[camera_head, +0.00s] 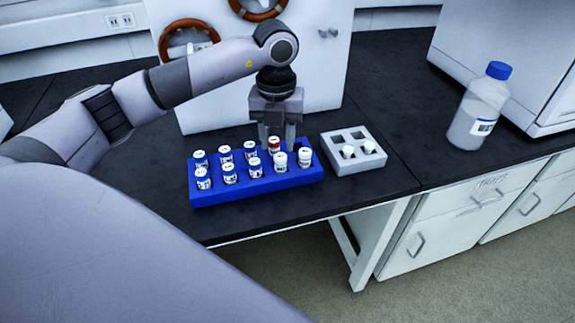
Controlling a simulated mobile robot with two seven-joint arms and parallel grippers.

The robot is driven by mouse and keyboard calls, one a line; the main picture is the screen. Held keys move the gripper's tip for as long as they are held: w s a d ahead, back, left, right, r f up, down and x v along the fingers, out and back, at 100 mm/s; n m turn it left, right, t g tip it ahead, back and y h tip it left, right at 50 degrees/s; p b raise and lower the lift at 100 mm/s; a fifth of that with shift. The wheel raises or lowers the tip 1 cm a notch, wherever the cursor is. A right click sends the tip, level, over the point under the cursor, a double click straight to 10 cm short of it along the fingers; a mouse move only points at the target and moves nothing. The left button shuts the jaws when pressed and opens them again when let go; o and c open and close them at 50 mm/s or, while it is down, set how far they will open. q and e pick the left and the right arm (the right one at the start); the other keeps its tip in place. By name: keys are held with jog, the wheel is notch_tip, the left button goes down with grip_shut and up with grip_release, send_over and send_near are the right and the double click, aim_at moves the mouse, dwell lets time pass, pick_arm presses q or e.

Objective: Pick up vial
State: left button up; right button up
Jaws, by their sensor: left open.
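A blue rack (262,187) on the dark bench holds several small vials in two rows. Most have dark labels and pale or bluish tops. One back-row vial has a red top (274,145). Two front-row vials at the right, one of them here (305,157), look whiter. My left gripper (277,140) points straight down at the back row, open, with its fingers on either side of the red-topped vial; I cannot tell whether they touch it. The back-right slot looks empty. My right gripper is not in view.
A grey block (343,168) right of the rack has two white-topped vials (348,152) in front and two empty back holes. A blue-capped bottle (481,108) stands farther right. A white cabinet (325,60) stands close behind the gripper. The bench's front edge is near the rack.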

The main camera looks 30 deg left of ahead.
aim_at(280, 156)
pick_arm(q)
jog(key=f, duration=0.6)
jog(key=shift+w+d, duration=0.15)
jog(key=shift+w, duration=0.05)
grip_shut()
jog(key=shift+r, duration=0.15)
